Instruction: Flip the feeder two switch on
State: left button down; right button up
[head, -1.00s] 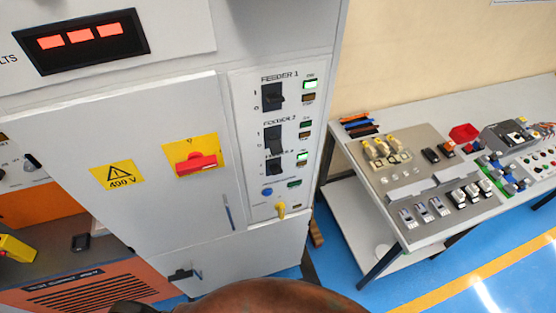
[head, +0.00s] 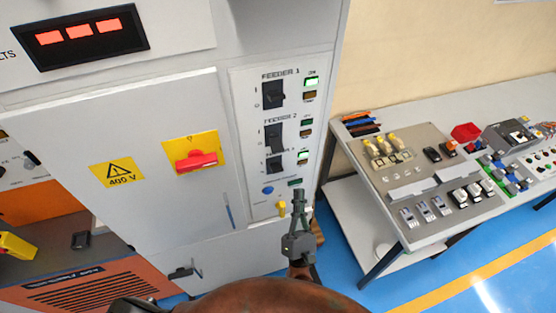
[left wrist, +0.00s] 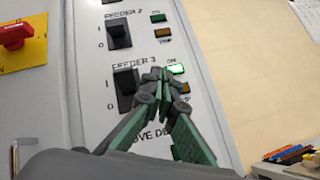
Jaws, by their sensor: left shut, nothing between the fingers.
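The feeder two switch (head: 273,137) is a black toggle in the middle of the white panel, between the feeder 1 switch (head: 272,95) and the feeder 3 switch (head: 275,164). Its green lamp (head: 307,122) is dark. The left wrist view shows the feeder two switch (left wrist: 118,32) at the top, its lever apparently toward 0. My left gripper (head: 299,193) is shut and empty, below and right of the switches. In the left wrist view its fingertips (left wrist: 158,76) appear beside the feeder 3 switch (left wrist: 126,90), below feeder two; contact cannot be told. My right gripper is not in view.
The green lamps of feeder 1 (head: 311,82) and feeder 3 (head: 303,157) are lit. A yellow key-like knob (head: 281,208) and blue button (head: 267,190) sit low on the panel. A red handle (head: 196,162) is left. A bench (head: 345,200) with electrical parts stands right.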

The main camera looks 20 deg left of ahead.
aim_at(276, 145)
pick_arm(q)
jog(key=s+a+r+n+g+y, duration=0.3)
jog(key=r+n+g+y, duration=0.1)
jog(key=n, duration=0.6)
jog(key=r+y, duration=0.1)
jog(key=y, duration=0.1)
jog(key=shift+s+y, duration=0.3)
jog(key=shift+s, duration=0.05)
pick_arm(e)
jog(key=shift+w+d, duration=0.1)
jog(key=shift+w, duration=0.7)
pick_arm(q)
jog(key=shift+r, duration=0.1)
jog(key=p+x, duration=0.3)
jog(key=x, duration=0.7)
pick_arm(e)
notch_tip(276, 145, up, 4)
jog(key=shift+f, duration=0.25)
pick_arm(q)
jog(key=shift+p, duration=0.3)
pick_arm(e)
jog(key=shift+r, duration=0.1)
pick_arm(q)
jog(key=shift+s+d+r+g+p, duration=0.1)
jog(key=shift+s+r+g+p, duration=0.15)
jog(key=shift+p, duration=0.25)
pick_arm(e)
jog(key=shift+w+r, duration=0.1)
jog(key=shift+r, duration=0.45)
